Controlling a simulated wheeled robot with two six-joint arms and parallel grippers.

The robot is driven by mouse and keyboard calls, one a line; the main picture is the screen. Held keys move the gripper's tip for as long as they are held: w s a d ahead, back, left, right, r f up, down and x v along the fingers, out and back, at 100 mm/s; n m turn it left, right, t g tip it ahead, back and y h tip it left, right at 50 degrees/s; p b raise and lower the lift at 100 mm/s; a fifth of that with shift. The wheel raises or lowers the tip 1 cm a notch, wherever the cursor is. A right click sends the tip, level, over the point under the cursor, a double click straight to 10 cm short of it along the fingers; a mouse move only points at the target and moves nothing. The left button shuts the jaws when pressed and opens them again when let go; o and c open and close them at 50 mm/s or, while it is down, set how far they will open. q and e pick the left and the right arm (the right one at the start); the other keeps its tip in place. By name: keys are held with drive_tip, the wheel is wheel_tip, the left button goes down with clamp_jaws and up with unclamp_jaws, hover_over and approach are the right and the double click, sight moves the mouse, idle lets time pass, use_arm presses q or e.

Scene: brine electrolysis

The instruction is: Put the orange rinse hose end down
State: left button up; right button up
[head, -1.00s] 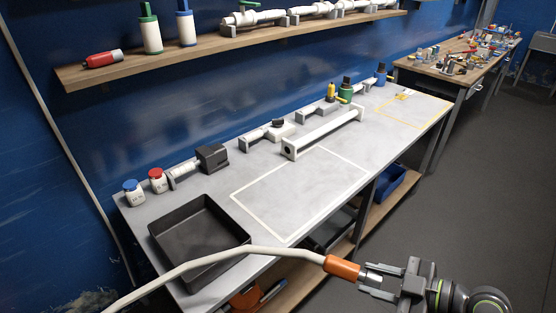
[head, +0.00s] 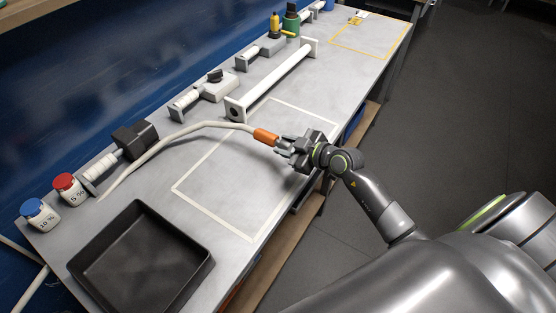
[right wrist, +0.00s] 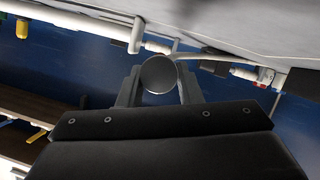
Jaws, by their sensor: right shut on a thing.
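The rinse hose has an orange end (head: 265,137) and a pale, whitish hose (head: 190,130) that arcs back to the left over the bench. My right gripper (head: 280,144) is shut on the orange end, above the white-outlined rectangle (head: 214,216) on the grey bench top. I cannot tell whether the end touches the bench. In the right wrist view, the round end face (right wrist: 159,74) sits between the two fingers. My left gripper is not in view.
A black tray (head: 205,266) stands at the near left of the bench. Bottles with a blue cap (head: 32,206) and a red cap (head: 64,182) stand behind it. A long white tube fixture (head: 275,78) lies beyond the rectangle. Most of the rectangle is clear.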

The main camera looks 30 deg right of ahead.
sight(286, 166)
wheel_tip(286, 166, down, 3)
drive_tip(key=shift+w+r, duration=0.15)
drive_tip(key=shift+r, duration=0.05)
wheel_tip(286, 166, down, 4)
drive_tip(key=shift+r+b, duration=0.15)
drive_tip(key=shift+b, duration=0.85)
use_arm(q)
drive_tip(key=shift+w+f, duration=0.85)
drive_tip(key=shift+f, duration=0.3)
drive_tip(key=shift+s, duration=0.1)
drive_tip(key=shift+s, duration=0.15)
use_arm(e)
drive_tip(key=o, duration=1.1)
use_arm(q)
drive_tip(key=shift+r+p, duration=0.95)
drive_tip(key=shift+p, duration=0.05)
use_arm(e)
drive_tip(key=v, duration=1.2)
drive_tip(key=shift+r, duration=0.1)
